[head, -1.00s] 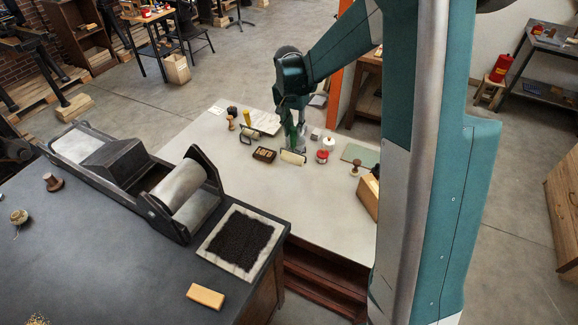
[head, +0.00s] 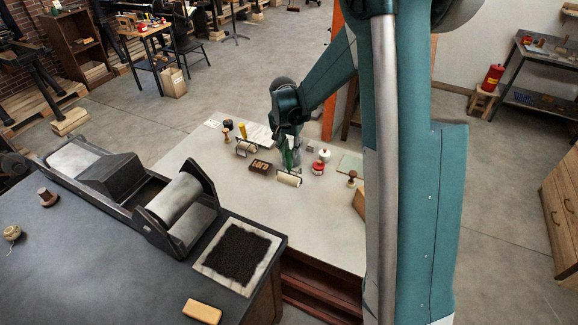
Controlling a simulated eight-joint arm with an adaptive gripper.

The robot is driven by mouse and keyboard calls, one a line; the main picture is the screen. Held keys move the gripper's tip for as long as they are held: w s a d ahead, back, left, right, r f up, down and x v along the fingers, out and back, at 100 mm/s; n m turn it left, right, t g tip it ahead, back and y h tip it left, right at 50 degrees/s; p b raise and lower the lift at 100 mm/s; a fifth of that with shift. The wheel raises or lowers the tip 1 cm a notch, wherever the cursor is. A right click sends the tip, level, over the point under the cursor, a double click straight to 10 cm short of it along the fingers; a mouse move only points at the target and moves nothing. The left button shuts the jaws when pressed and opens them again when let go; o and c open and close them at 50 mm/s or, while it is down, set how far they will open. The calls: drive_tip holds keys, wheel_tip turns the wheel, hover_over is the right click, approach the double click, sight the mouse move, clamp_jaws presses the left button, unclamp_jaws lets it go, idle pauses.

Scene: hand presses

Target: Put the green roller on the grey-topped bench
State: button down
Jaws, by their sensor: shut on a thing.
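My gripper (head: 290,159) points down over the far pale-topped bench (head: 225,178). It is shut on the green handle of the green roller (head: 289,180). The roller's pale cylinder and dark frame show just below the fingers, low over the pale top; I cannot tell whether it touches. The fingers partly hide the handle. The near bench (head: 110,262) has a dark grey top and stands at the left front.
A yellow-handled roller (head: 246,148), a dark type box (head: 260,167) and a red pot (head: 318,168) stand close around my gripper. A press (head: 176,200), an inked slab (head: 238,252) and a tan block (head: 202,311) are on the dark bench. Its front middle is clear.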

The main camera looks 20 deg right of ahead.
sight(290, 166)
drive_tip(key=shift+f, duration=1.3)
drive_tip(key=shift+f, duration=2.05)
drive_tip(key=shift+s+f+b, duration=0.2)
drive_tip(key=shift+f+b, duration=0.4)
